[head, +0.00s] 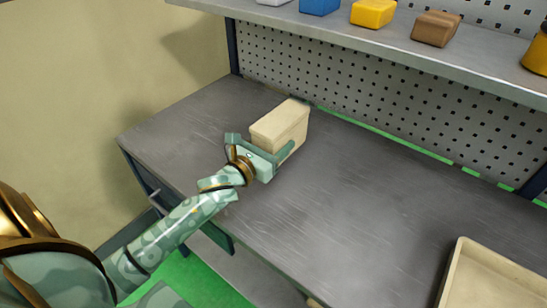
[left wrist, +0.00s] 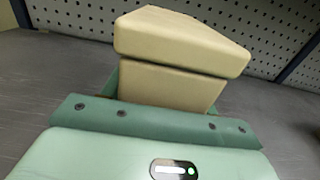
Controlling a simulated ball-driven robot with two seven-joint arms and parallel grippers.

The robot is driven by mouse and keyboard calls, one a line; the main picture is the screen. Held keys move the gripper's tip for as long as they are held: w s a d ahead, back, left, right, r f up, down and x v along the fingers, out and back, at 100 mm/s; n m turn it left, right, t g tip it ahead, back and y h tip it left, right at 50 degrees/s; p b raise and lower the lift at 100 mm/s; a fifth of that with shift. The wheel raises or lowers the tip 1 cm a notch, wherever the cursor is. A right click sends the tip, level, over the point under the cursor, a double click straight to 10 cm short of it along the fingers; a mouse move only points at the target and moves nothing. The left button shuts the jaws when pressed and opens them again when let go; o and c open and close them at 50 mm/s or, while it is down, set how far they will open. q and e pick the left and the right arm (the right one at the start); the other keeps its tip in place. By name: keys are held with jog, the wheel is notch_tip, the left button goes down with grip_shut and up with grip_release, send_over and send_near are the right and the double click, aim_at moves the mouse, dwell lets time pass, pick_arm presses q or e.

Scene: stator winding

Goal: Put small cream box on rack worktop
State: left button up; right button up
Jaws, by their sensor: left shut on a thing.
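The small cream box (head: 281,124) is at the back left of the grey rack worktop (head: 330,205), close to the perforated back panel. It is upright, and I cannot tell whether its underside touches the worktop. My left gripper (head: 272,156) is shut on the box, with a finger along its near right side. In the left wrist view the cream box (left wrist: 180,60) stands just beyond the green gripper body, its lid edge and one side visible. The fingertips are mostly hidden there. My right gripper is not in view.
A shallow cream tray (head: 452,270) lies at the right front of the worktop. A shelf (head: 400,45) above the back carries a blue box (head: 320,6), a yellow box (head: 373,13) and a brown box (head: 436,28). The middle of the worktop is clear.

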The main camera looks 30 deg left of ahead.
pick_arm(q)
jog(key=shift+w+a+f, duration=0.25)
jog(key=shift+a+f, duration=0.25)
jog(key=shift+f, duration=0.2)
jog(key=f, duration=0.1)
jog(key=f+b, duration=0.2)
jog(key=shift+a, duration=0.25)
jog(key=shift+w+f, duration=0.15)
jog(key=shift+f, duration=0.2)
jog(key=shift+r, duration=0.1)
